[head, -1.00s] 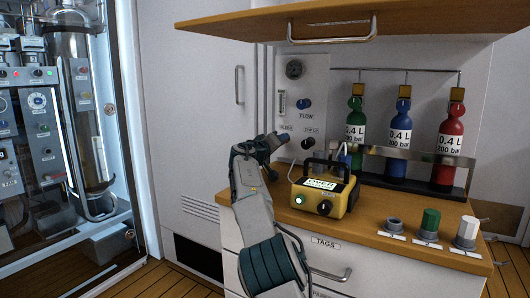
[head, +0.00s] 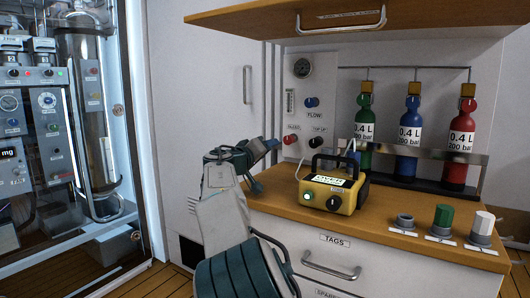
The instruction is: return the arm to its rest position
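My arm rises from the bottom of the head view, with a pale grey forearm and dark teal joints. My gripper (head: 268,147) is at its end, left of the white fill panel (head: 318,82) and above the left end of the wooden counter. It appears apart from the panel. The fingers are small and seen partly from behind, so I cannot tell whether they are open or shut. No held object can be made out.
A yellow device (head: 333,190) with a black handle stands on the counter (head: 385,212). Green, blue and red cylinders (head: 461,138) stand behind it. Caps stand at the front right. An open flap (head: 300,24) overhangs. A glass-fronted cabinet (head: 60,130) is at left.

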